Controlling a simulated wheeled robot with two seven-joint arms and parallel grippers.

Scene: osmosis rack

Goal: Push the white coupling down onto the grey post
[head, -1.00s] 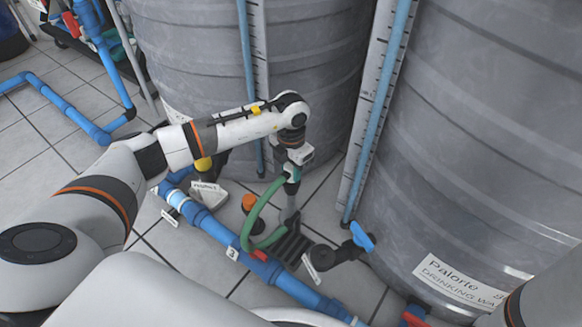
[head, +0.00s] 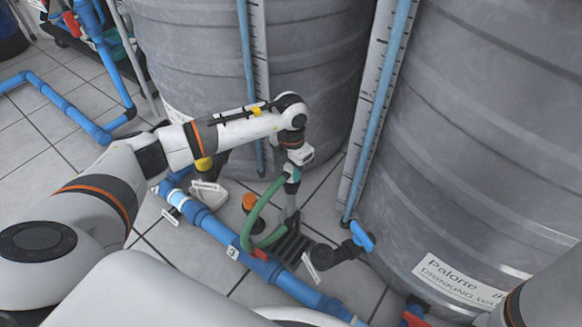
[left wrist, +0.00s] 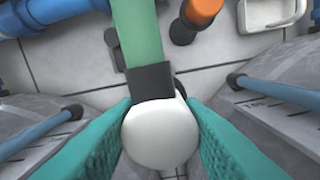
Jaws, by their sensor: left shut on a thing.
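My left gripper (head: 292,176) points down between the two tanks, its teal fingers closed on the white coupling. In the left wrist view the coupling (left wrist: 155,135) sits between both teal fingers (left wrist: 158,142), with a black collar (left wrist: 150,82) and the green hose (left wrist: 136,30) leading off it. In the head view the green hose (head: 251,212) loops from the gripper down to the floor fittings. The grey post (head: 290,212) stands under the gripper above a dark ribbed base. The contact between coupling and post is too small to tell. My right gripper is out of view.
Large grey tanks (head: 480,130) stand close behind and to the right. A blue pipe (head: 215,228) runs along the tiled floor in front. An orange-capped fitting (head: 250,203) and a blue-handled valve (head: 361,236) stand near the post.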

